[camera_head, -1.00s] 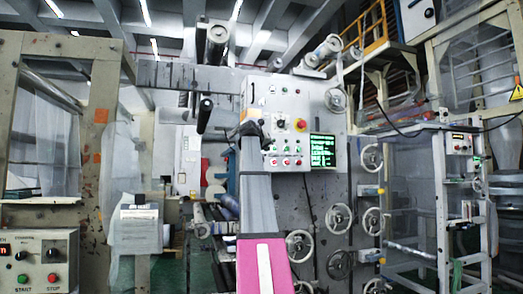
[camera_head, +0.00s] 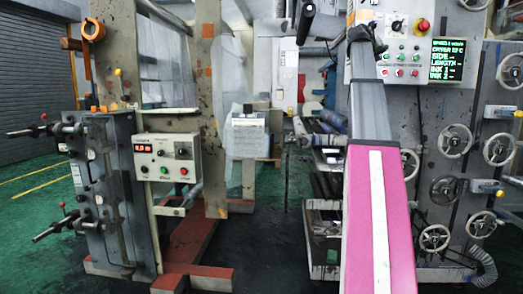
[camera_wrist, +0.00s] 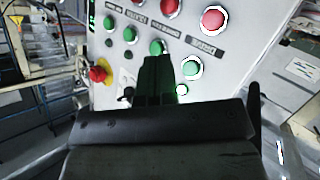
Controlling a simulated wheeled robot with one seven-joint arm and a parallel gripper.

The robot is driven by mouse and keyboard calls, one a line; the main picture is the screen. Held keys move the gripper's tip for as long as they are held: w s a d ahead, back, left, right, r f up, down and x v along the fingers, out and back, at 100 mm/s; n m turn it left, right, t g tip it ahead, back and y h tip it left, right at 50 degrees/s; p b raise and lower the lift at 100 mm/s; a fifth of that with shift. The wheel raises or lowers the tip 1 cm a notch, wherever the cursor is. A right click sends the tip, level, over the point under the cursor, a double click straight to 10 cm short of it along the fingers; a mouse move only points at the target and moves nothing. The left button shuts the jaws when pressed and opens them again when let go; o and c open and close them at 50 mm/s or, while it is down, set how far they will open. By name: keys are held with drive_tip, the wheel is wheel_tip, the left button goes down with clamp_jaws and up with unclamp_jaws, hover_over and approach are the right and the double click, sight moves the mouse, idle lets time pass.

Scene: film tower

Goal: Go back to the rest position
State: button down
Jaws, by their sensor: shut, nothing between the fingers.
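My gripper (camera_head: 364,34) is at the far end of my raised grey and pink arm, in front of the left part of a grey control panel (camera_head: 412,55). In the wrist view the dark fingers (camera_wrist: 158,68) are together and empty, over the panel's face (camera_wrist: 130,92). A green button (camera_wrist: 192,67) is just right of the fingertips, and another green button (camera_wrist: 157,47) is just beyond them. Whether the fingers touch the panel cannot be told. A red mushroom knob (camera_wrist: 98,74) is to their left.
A green-text screen (camera_head: 450,60) and several handwheels (camera_head: 455,140) are on the machine at right. At left stands a frame with a small control box (camera_head: 167,158) and protruding handles (camera_head: 55,228). Green floor (camera_head: 40,240) is open at far left.

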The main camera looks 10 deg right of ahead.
drive_tip(key=w+a+f+n+y, duration=0.1)
drive_tip(key=w+a+f, duration=0.15)
drive_tip(key=f, duration=0.65)
drive_tip(key=w+a+f+y, duration=0.1)
drive_tip(key=a+f, duration=0.2)
drive_tip(key=f, duration=0.5)
drive_tip(key=w+a+f+n+y, duration=0.1)
drive_tip(key=w+a+f+y, duration=0.15)
drive_tip(key=f, duration=0.65)
drive_tip(key=s+a+f+n+g+y, duration=0.1)
drive_tip(key=a+f, duration=0.5)
drive_tip(key=f, duration=0.7)
drive_tip(key=s+a+f+n+g+y, duration=0.1)
drive_tip(key=a+f, duration=0.5)
drive_tip(key=f, duration=0.6)
drive_tip(key=s+a+f+g+y, duration=0.1)
drive_tip(key=s+a+f+g, duration=0.1)
drive_tip(key=s+a+f, duration=0.5)
drive_tip(key=s+a+f+n+g+y, duration=0.1)
drive_tip(key=s+a+f, duration=0.7)
drive_tip(key=f, duration=0.9)
drive_tip(key=s+a+f+g+y, duration=0.2)
drive_tip(key=s+a+f+y, duration=0.1)
drive_tip(key=s+a+f, duration=0.5)
drive_tip(key=s+f, duration=0.3)
drive_tip(key=f, duration=0.1)
drive_tip(key=shift+s+f+n+g, duration=0.3)
drive_tip(key=shift+n+g, duration=0.1)
drive_tip(key=shift+y, duration=0.25)
